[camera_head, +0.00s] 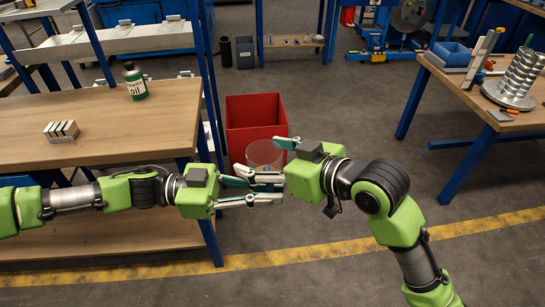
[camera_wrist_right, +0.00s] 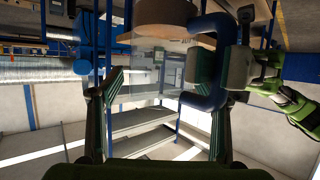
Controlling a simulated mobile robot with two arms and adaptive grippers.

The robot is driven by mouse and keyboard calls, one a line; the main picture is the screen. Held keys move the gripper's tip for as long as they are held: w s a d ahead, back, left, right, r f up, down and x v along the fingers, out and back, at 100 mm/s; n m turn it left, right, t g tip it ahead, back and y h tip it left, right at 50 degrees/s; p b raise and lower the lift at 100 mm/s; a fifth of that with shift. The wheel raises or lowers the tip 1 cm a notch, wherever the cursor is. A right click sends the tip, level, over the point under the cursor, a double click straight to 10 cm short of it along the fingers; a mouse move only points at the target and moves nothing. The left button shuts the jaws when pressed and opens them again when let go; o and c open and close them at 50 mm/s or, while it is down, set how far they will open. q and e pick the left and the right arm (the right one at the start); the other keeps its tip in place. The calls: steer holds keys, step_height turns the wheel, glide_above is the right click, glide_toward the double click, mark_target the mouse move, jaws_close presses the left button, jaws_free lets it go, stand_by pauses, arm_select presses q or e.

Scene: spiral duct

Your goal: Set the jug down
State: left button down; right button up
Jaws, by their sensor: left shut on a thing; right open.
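A clear see-through jug (camera_head: 264,152) is held in the air in front of the red bin in the head view. In the right wrist view the clear jug (camera_wrist_right: 150,55) has a thick blue handle (camera_wrist_right: 205,98), with a brown area at the picture's top edge. My left gripper (camera_head: 262,188) is shut on the jug, at the handle side. It also shows in the right wrist view (camera_wrist_right: 240,65). My right gripper (camera_head: 264,158) is open, its fingers spread at the jug; whether they touch it is unclear. The fingers hide part of the jug.
A wooden workbench (camera_head: 95,110) at left carries an oil bottle (camera_head: 135,82) and a slotted metal block (camera_head: 62,131). A red bin (camera_head: 255,118) stands on the floor behind the grippers. A right-hand bench (camera_head: 475,95) carries a spiral duct (camera_head: 522,75) and a blue tray (camera_head: 451,54).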

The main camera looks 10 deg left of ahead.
steer(key=c, duration=1.2)
arm_select(q)
steer(key=c, duration=2.1)
jaws_free()
arm_select(e)
steer(key=shift+c, duration=0.2)
